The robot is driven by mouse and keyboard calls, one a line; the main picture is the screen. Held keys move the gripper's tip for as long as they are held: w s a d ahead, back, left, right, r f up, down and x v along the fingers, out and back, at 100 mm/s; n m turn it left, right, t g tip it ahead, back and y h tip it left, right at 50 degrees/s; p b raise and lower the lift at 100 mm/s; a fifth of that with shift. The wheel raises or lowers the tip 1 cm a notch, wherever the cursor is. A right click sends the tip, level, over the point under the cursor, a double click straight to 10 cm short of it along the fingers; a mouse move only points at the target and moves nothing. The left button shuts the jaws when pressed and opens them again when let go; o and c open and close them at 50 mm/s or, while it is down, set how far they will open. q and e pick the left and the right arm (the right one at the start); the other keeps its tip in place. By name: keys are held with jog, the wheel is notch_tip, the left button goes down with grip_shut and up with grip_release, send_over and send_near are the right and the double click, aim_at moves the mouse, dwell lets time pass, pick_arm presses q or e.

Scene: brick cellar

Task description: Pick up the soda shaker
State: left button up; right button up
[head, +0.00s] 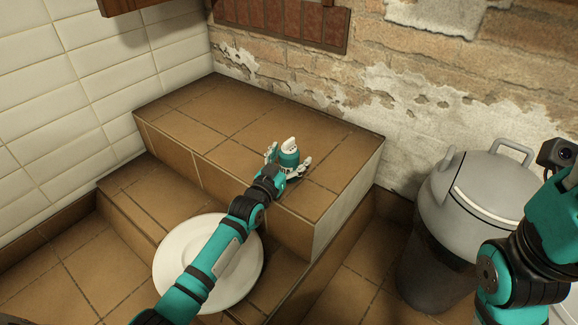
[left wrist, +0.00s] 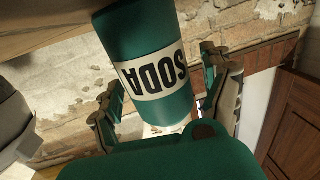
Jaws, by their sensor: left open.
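The soda shaker (head: 288,157) is a teal-green canister with a white top, standing on the tiled ledge (head: 240,115). In the left wrist view the shaker (left wrist: 146,50) shows large, with a cream label reading SODA upside down. My left gripper (head: 289,163) is open at the shaker, with one finger on each side of it. In the left wrist view the left gripper (left wrist: 167,98) shows gaps between its fingers and the shaker. My right arm shows at the right edge of the head view, but its gripper is out of the picture.
A white plate (head: 180,262) lies on the lower step, partly under my left arm. A grey lidded bin (head: 450,190) stands right of the ledge. A brick wall is behind and a white tiled wall is at left. The ledge around the shaker is clear.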

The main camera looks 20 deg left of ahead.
pick_arm(q)
jog(key=c, duration=1)
jog(key=shift+c, duration=0.6)
jog(key=shift+r, duration=0.15)
